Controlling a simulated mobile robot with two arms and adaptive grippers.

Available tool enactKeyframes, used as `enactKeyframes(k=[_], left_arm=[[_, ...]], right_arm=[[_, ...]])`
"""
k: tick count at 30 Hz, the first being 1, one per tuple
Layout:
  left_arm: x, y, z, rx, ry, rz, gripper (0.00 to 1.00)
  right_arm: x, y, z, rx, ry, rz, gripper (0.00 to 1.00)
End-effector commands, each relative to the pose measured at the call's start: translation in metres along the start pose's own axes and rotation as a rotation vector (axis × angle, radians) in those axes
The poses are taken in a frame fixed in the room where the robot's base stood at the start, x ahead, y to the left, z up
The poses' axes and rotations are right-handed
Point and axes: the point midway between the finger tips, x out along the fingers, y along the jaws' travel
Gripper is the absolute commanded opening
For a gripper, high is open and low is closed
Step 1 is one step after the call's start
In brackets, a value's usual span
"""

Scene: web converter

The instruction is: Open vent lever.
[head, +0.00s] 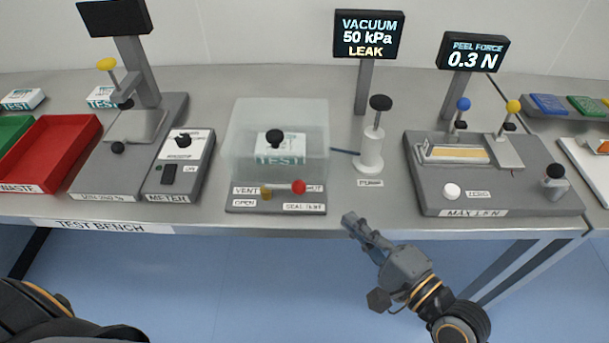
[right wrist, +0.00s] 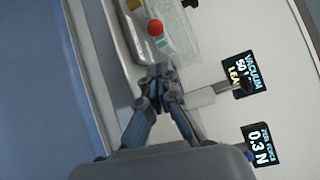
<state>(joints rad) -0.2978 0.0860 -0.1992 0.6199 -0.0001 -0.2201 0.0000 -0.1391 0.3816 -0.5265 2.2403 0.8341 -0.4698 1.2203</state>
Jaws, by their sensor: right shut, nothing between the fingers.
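The vent lever with a red knob (head: 299,187) sits on the front of the seal test station (head: 276,208), between labels reading VENT and SHUT. A brass-coloured pivot piece (head: 266,193) is left of it. A clear chamber (head: 310,130) with a black top knob stands behind, holding a white TEST box. The red knob (right wrist: 155,27) also shows in the right wrist view. My right gripper (head: 349,219) is shut and empty, in front of the bench edge, right of and below the red knob, apart from it. My left gripper is not in view.
A pump (head: 370,150) with a black handle stands right of the chamber. The vacuum display (head: 368,34) reads 50 kPa LEAK. A meter (head: 180,160) stands left, and a peel force station (head: 490,180) right. The front bench strip is clear.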

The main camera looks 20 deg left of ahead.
Motion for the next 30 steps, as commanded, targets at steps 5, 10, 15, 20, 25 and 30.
enactKeyframes(k=[5,10,15,20,25,30], left_arm=[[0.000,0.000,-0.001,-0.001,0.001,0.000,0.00],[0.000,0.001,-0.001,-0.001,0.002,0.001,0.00],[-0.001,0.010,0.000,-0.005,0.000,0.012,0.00],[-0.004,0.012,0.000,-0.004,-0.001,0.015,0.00],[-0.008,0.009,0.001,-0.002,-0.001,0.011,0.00],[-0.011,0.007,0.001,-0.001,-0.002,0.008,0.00]], right_arm=[[0.000,-0.001,0.001,0.002,-0.002,-0.002,0.00],[0.000,-0.001,0.001,0.001,-0.002,-0.002,0.00],[0.001,-0.001,0.000,0.001,-0.001,-0.002,0.00],[0.016,-0.003,0.000,0.001,0.000,-0.004,0.00],[0.048,-0.004,0.001,0.001,-0.001,-0.006,0.00],[0.077,-0.003,0.001,0.000,-0.001,-0.004,0.00]])
